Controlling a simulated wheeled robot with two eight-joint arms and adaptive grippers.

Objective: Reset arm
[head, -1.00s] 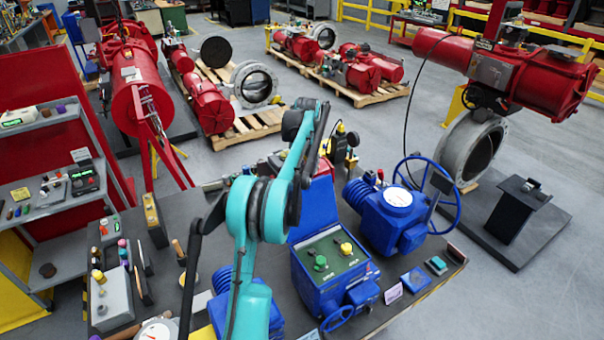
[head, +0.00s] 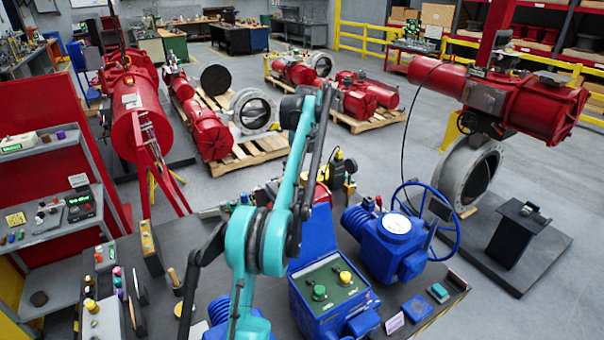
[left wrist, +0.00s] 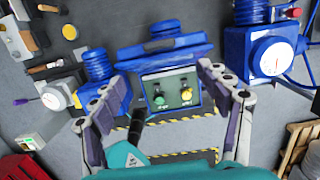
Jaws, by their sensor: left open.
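My left arm, teal with black joints, rises through the middle of the head view in front of the bench. In the left wrist view my left gripper (left wrist: 165,88) is open, its two grey and purple fingers spread wide with nothing between them. Beyond the fingers is the blue control box (left wrist: 169,72), with a green knob (left wrist: 158,100) and a yellow knob (left wrist: 187,95) on its panel. The same box (head: 325,315) stands on the bench in the head view, right of my arm. I cannot tell the gap between fingers and box. My right gripper is not in view.
A blue actuator (head: 392,240) with a dial and handwheel stands right of the box. Small tools crowd the dark bench's left side. A grey shelf (head: 48,146) stands at left. Red actuators lie on pallets (head: 254,152) behind. Grey floor (head: 352,165) is open beyond the bench.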

